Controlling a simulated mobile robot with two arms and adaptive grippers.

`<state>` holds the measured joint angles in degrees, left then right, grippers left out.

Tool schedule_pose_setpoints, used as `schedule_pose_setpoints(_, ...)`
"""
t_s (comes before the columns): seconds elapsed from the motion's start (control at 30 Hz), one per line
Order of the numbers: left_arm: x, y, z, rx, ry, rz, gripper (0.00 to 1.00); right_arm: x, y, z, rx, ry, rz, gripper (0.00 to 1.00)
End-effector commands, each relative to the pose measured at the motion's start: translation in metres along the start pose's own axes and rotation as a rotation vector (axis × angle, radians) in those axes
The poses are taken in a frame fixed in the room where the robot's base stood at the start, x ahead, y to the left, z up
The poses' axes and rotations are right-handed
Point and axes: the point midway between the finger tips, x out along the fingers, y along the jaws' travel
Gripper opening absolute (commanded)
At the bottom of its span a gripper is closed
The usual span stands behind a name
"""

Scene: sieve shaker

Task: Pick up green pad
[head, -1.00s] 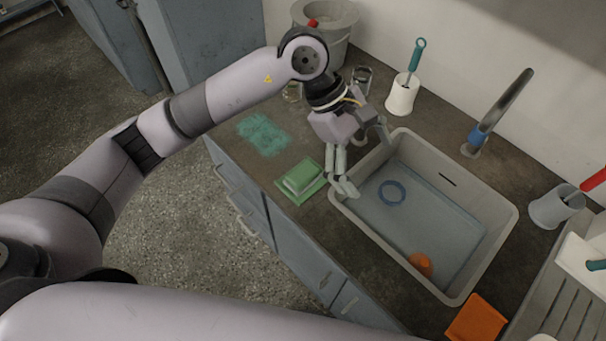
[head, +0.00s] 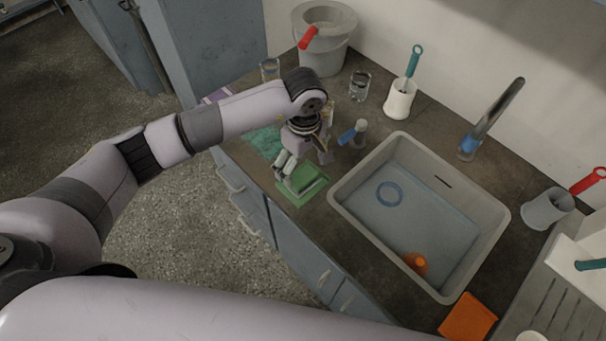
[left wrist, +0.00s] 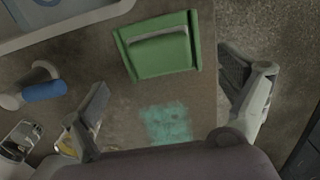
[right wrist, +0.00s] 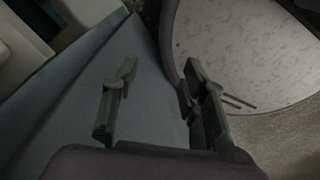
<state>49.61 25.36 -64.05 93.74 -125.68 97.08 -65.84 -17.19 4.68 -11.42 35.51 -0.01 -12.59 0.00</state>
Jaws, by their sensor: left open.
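The green pad (head: 307,177) is a small block with a green top and a pale side. It lies on a flat green square tray (head: 292,197) on the counter, left of the sink. In the left wrist view the tray (left wrist: 135,67) and the pad (left wrist: 160,48) are at the top centre. My left gripper (head: 304,160) is open and empty, above the counter just behind the pad, with one finger partly covering it in the head view. In the left wrist view its fingers (left wrist: 172,108) are wide apart, below the tray. My right gripper (right wrist: 158,78) is open and empty, away from the pad.
The grey sink (head: 345,205) with water, a blue ring and an orange item is right of the tray. A teal patch (left wrist: 168,121) lies on the counter.

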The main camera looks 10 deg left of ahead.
Motion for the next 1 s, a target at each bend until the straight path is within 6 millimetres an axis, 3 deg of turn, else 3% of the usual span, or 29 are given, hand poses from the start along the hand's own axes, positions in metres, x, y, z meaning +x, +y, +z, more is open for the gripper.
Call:
schedule_pose_setpoints(0.27, 0.019, -0.001, 0.002, 0.000, -0.003, -0.003, 0.94, -0.013, 0.000, -0.001, 0.000, 0.000, 0.000, 0.40)
schedule_pose_setpoints(0.4, 0.041, -0.001, 0.003, -0.001, -0.004, -0.004, 0.94, -0.026, 0.001, -0.002, 0.000, 0.000, 0.000, 0.40)
schedule_pose_setpoints(0.57, 0.059, 0.000, 0.002, 0.000, -0.002, 0.000, 0.94, -0.027, 0.000, -0.002, 0.000, 0.000, 0.000, 0.40)
schedule_pose_setpoints(0.8, 0.063, 0.000, 0.001, 0.001, 0.000, 0.002, 0.94, -0.026, 0.000, -0.002, 0.000, 0.000, 0.000, 0.40)
schedule_pose_setpoints(1.0, 0.062, 0.000, 0.001, 0.001, -0.001, 0.001, 0.81, -0.026, 0.000, -0.003, 0.000, 0.000, -0.001, 0.40)
